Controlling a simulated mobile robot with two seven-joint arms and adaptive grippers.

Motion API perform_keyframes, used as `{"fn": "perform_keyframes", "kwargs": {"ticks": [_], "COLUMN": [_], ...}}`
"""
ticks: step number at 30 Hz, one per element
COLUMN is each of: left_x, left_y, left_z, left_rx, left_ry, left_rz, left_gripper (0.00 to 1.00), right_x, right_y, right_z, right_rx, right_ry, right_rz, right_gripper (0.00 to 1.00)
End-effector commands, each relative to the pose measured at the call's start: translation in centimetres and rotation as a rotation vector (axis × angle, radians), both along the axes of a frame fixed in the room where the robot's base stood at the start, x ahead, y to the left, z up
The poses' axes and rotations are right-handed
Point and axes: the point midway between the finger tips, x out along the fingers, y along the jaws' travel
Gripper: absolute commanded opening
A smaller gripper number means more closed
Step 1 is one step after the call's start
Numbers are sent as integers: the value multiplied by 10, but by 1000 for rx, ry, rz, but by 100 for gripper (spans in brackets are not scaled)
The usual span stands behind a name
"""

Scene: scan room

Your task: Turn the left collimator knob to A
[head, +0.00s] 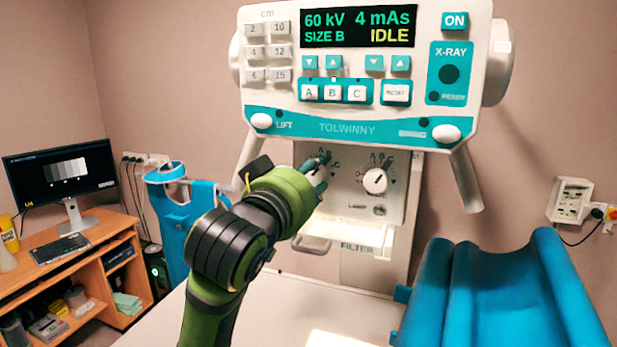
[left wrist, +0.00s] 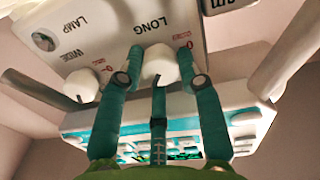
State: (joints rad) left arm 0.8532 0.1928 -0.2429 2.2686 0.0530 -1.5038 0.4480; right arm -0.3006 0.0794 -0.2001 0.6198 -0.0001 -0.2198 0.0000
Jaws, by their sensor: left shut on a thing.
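The collimator panel (head: 350,205) hangs below the teal and white console. The left collimator knob (head: 318,178) is mostly hidden by my left gripper (head: 317,170) in the head view. My right gripper is not in view.
The console (head: 365,130) overhangs the panel; its display (head: 357,29) reads 60 kV, 4 mAs, SIZE B, IDLE. Side handles (head: 466,180) hang beside the panel. A pale table (head: 300,310) lies below, with a blue cushion (head: 500,290) at right. A desk with a monitor (head: 63,175) stands left.

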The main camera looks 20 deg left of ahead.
Motion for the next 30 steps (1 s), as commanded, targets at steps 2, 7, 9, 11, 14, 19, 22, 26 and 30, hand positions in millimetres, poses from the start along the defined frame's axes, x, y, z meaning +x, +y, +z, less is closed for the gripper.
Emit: {"fn": "perform_keyframes", "kwargs": {"ticks": [2, 7, 9, 11, 14, 19, 22, 26, 30], "left_x": [-1, -1, -1, -1, -1, -1, -1, -1, -1], "left_y": [2, 2, 2, 3, 3, 3, 3, 3, 3], "left_z": [8, 8, 7, 7, 7, 7, 7, 7, 7], "left_rx": [-77, -224, -279, -324, -389, -472, -505, -530, -540], "left_ry": [-19, -15, -12, -11, -9, -6, -5, -5, -5], "left_rz": [4, 3, 4, 3, 4, 3, 5, 4, 4], "left_gripper": [3, 3, 3, 3, 3, 3, 3, 3, 3], "right_x": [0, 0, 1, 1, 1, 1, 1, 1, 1], "right_y": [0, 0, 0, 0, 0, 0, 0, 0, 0], "right_z": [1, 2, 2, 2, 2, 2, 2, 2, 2], "right_rx": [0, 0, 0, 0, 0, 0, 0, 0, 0], "right_ry": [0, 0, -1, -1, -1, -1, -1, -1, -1], "right_rz": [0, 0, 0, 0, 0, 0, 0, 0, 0], "right_gripper": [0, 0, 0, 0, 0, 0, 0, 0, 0]}}
